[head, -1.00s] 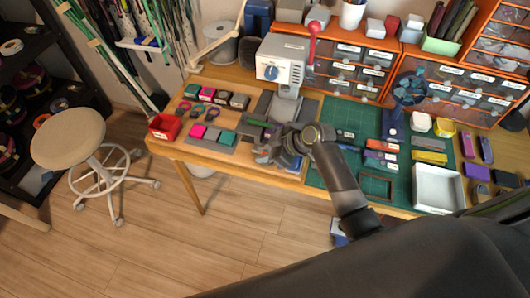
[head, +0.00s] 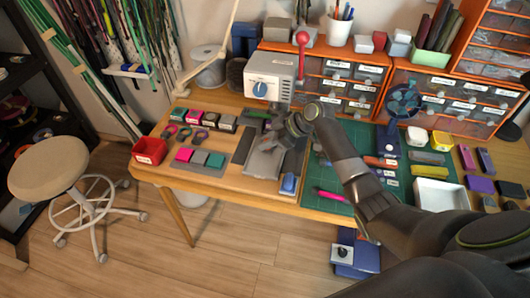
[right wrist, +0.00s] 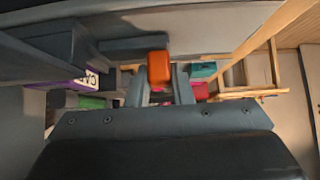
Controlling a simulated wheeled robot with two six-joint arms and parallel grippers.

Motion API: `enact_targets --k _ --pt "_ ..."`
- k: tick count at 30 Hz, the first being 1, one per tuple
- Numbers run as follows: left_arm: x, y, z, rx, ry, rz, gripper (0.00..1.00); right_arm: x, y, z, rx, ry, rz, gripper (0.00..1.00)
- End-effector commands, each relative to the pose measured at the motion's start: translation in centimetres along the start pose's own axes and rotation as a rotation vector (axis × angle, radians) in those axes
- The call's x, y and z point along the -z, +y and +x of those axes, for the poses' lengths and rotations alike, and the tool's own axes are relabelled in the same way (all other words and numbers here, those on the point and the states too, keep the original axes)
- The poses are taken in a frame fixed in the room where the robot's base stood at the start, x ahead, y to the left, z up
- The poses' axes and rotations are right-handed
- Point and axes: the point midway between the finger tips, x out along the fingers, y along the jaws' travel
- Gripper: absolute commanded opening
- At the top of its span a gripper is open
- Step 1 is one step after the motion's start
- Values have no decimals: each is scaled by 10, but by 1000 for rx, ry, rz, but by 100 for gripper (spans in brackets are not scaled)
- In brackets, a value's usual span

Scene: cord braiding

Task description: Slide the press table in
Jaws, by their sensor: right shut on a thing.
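The press (head: 270,78) stands at the back of the bench, with a blue dial and a red lever knob. Its grey press table (head: 264,163) lies flat in front of it on the bench. My right gripper (head: 270,139) is low over this plate, just in front of the press. In the right wrist view an orange handle-like block (right wrist: 159,68) sits between the right fingertips, which are shut on it. In the head view my gripper hides this grip, so how the block joins the table is unclear. My left gripper is not in view.
A blue-topped item (head: 289,184) lies right of the plate, near the front edge. A green mat (head: 325,177) with a pink marker is further right. Colour blocks on a grey strip (head: 199,164) and a red bin (head: 149,150) are at left. A stool (head: 50,168) stands on the floor.

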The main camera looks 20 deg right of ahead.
Motion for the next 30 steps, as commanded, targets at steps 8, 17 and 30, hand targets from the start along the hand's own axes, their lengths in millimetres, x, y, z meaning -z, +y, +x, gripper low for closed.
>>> enact_targets --k 8,17,30 --pt "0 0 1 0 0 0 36 0 3 -1 -2 0 1 0" --pt "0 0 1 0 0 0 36 0 3 -1 -2 0 1 42" --pt "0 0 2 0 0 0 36 0 3 -14 -3 1 0 42"
